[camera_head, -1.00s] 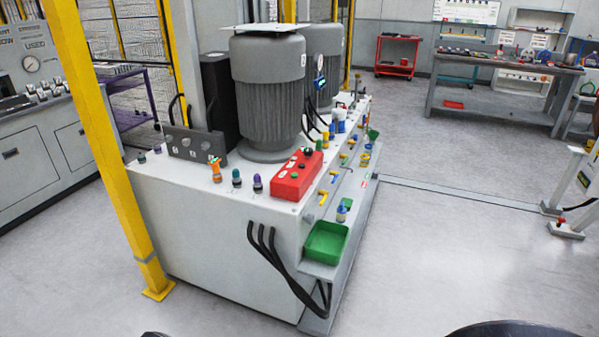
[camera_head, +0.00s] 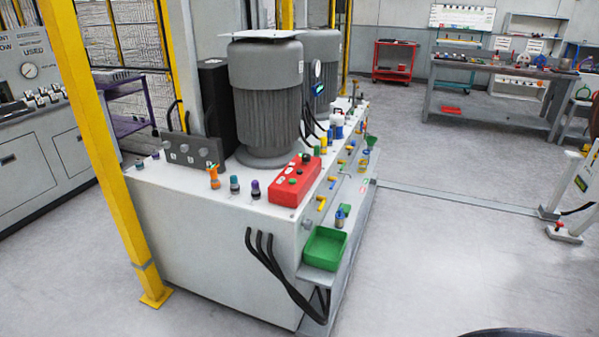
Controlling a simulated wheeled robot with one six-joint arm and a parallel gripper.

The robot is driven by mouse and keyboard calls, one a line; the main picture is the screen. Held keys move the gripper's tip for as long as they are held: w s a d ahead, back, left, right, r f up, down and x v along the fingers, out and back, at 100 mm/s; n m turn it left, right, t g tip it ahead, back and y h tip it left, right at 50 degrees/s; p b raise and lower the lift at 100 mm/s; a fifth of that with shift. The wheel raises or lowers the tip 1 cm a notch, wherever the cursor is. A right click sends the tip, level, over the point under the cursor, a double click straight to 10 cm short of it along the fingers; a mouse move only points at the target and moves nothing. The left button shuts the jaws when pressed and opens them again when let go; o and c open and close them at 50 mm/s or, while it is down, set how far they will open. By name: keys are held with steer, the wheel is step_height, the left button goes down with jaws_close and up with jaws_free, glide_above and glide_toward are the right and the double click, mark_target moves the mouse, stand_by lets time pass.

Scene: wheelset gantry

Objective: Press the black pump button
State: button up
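A red control box (camera_head: 291,192) lies on the near right part of the white machine top, in front of the big grey motor. It carries several small buttons. A dark, black-looking button (camera_head: 306,157) shows at its far end, but it is too small to make out well. My gripper is not in view.
The white cabinet (camera_head: 220,252) stands mid-floor, with a grey motor (camera_head: 266,103) on top. A yellow post (camera_head: 112,175) rises at its left. A green tray (camera_head: 325,249) and black hoses (camera_head: 272,262) jut out. Open floor (camera_head: 450,250) lies to the right.

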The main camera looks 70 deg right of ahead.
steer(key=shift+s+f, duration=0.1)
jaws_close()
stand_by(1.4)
